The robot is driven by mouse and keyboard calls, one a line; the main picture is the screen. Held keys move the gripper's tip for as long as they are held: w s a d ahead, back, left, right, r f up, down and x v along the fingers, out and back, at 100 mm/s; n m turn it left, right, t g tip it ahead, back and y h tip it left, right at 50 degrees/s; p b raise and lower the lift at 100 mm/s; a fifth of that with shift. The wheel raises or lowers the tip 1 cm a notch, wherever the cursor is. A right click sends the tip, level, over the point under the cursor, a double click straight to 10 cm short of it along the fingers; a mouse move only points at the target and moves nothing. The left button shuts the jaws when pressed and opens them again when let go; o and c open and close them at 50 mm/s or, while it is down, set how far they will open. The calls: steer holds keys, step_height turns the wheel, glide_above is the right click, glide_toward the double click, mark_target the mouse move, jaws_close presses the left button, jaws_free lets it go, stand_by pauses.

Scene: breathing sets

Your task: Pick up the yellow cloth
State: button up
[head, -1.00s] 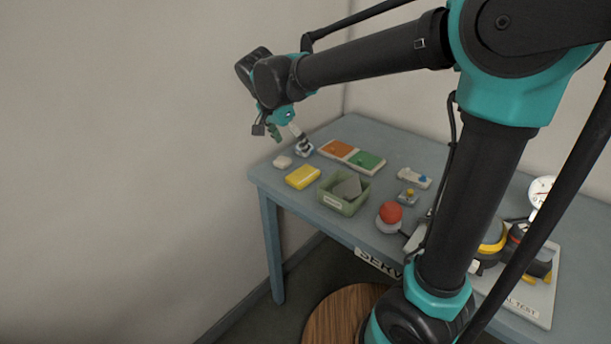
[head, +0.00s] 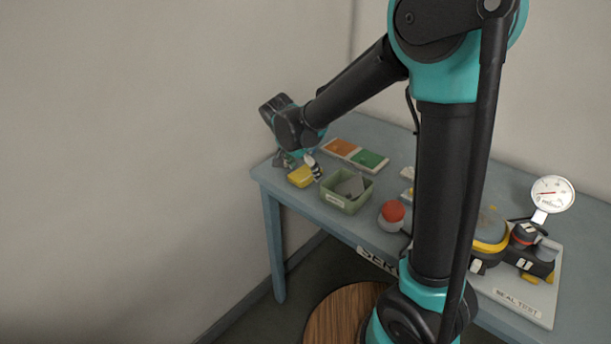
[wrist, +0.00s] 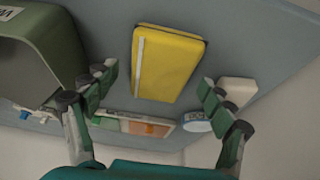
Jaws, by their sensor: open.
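The yellow cloth (wrist: 167,64) is a flat, folded rectangular block with a pale stripe along one side. It lies on the table between the two spread fingers of my gripper (wrist: 156,90) in the wrist view, and no finger touches it. In the head view the cloth (head: 301,176) shows near the table's left end, partly covered by my gripper (head: 298,163). My gripper is open and empty, close above the cloth.
A green bin (head: 346,191) with grey contents stands just right of the cloth; its wall (wrist: 45,50) is close to one finger in the wrist view. A white block (wrist: 238,91) lies near the other finger. An orange and green board (head: 357,154) lies behind.

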mark_target(304, 172)
steer(key=shift+f, duration=0.1)
steer(key=c, duration=1.3)
steer(key=shift+c, duration=0.2)
step_height(304, 172, up, 20)
